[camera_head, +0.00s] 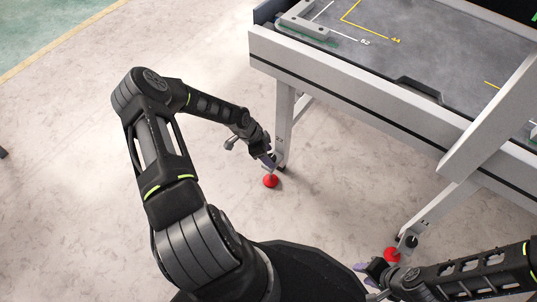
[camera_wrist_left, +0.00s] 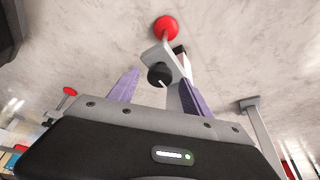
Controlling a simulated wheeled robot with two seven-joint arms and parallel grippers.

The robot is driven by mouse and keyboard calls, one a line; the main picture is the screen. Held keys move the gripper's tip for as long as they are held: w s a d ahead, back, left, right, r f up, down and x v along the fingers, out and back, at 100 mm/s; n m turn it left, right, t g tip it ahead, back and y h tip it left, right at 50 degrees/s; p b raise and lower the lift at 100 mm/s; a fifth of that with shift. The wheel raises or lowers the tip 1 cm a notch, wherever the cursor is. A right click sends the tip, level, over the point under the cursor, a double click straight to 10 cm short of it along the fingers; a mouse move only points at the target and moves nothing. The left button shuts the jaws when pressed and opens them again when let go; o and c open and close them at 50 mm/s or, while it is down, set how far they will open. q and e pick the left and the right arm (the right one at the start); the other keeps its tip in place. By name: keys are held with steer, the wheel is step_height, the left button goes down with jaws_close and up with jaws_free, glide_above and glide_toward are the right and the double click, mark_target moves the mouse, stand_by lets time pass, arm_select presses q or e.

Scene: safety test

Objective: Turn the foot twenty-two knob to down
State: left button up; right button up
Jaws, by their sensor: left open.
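The leg marked 22 (camera_head: 283,120) stands at the table's near left corner, with a red foot (camera_head: 270,181) at its bottom. In the left wrist view the red foot (camera_wrist_left: 166,27) is at the top, and the black round knob (camera_wrist_left: 157,74) with a short white mark sits on a grey bracket below it. The mark points toward the lower right of that view. My left gripper (camera_head: 267,159) is open at this leg; its purple fingers show either side of the knob. Contact is unclear. In the head view the gripper hides the knob. My right gripper (camera_head: 369,276) is low at the right; its jaw gap is unclear.
The grey-topped table (camera_head: 390,60) fills the upper right. Another leg with a red foot (camera_head: 392,254) and black knob (camera_head: 411,241) stands near my right gripper.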

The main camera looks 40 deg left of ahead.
arm_select(q)
steer(key=p+v, duration=0.2)
steer(key=v, duration=0.5)
arm_select(e)
steer(key=r, duration=0.3)
steer(key=shift+s, duration=0.3)
arm_select(q)
steer(key=s+d+f+n+h, duration=0.1)
steer(key=s+d+n, duration=0.1)
steer(key=d+n, duration=0.55)
steer(key=s+d+f+n+h, duration=0.15)
steer(key=d+n, duration=0.35)
steer(key=d, duration=0.6)
steer(key=s+d+r+g+y, duration=0.2)
steer(key=s+d, duration=0.9)
steer(key=s, duration=0.2)
step_height(320, 180, up, 31)
steer(key=s+d+m+p, duration=0.1)
steer(key=d+p, duration=0.2)
steer(key=p, duration=2.7)
steer(key=shift+s+m+h, duration=0.35)
steer(key=shift+s, duration=0.05)
arm_select(e)
step_height(320, 180, up, 30)
steer(key=s+a, duration=0.1)
steer(key=s, duration=0.1)
steer(key=shift+a+g, duration=0.3)
steer(key=shift+a, duration=0.1)
